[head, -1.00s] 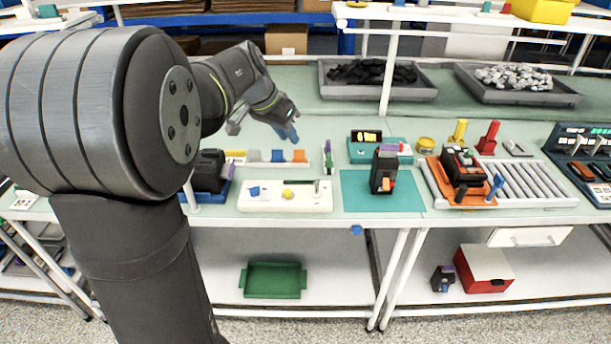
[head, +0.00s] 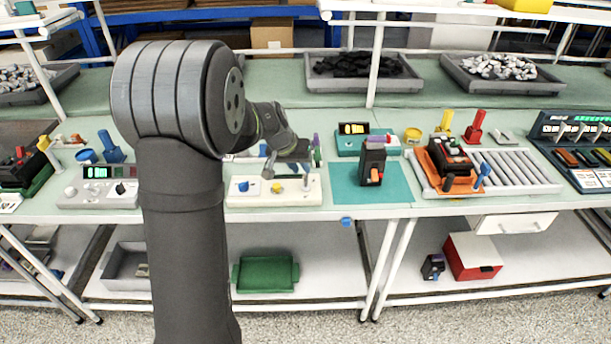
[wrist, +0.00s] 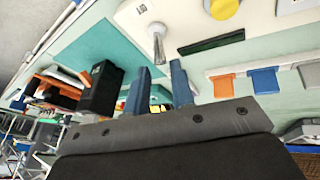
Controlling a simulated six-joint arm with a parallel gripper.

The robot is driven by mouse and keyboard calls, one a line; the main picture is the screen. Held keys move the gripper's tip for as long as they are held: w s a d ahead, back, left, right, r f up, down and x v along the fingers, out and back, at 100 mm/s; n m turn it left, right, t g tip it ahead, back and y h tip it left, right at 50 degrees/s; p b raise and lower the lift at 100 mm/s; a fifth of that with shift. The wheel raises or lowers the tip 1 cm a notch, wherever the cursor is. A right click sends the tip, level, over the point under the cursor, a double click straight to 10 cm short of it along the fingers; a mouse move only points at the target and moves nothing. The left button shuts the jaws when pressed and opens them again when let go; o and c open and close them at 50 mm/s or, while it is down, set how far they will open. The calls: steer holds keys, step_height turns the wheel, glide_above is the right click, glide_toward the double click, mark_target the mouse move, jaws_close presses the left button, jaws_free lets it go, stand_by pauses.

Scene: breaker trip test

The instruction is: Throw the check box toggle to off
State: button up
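The check box (head: 285,199) is a white box on the bench with a blue knob, a yellow button and a metal toggle (head: 306,181) at its right end. In the wrist view the box (wrist: 190,22) fills the top, with the toggle lever (wrist: 158,42) sticking out beside the yellow button. My gripper (wrist: 161,66) is open and empty, its two blue fingers apart, and the lever's tip shows just beyond the gap between them. I cannot tell whether they touch. In the head view my gripper (head: 290,158) is over the back right of the box.
A black breaker (head: 373,160) stands on a teal mat (head: 345,195) right of the box. A teal device with a yellow display (head: 352,143) is behind it. Coloured tabs (wrist: 265,80) on a white strip lie behind the box. An orange fixture (head: 437,170) is further right.

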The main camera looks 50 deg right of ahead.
mark_target(304, 174)
steer(key=shift+x, duration=2.75)
jaws_close()
